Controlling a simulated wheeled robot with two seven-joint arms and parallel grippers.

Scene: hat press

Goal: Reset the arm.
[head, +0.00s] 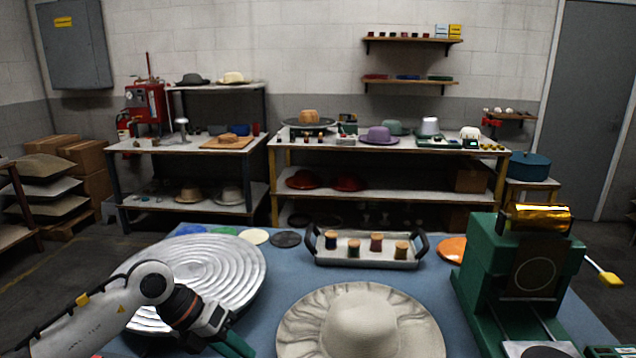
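My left arm (110,305) comes in from the lower left and reaches over the near edge of the ribbed silver disc (225,262). Its gripper (232,345) points down and right at the bottom of the picture, left of the cream hat. Only a dark green finger part shows, and the tips are cut off or hidden, so I cannot tell whether it is open or shut. No object is visible in it. My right arm and gripper are not in view. A wide-brimmed cream hat (362,318) lies on the blue table (290,270), crown up.
A green press machine (520,270) with a golden roller (540,218) stands at the right. A metal tray (365,258) with several thread spools sits at the table's back. Coloured discs (257,236) lie left of it. A narrow blue strip is free between silver disc and hat.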

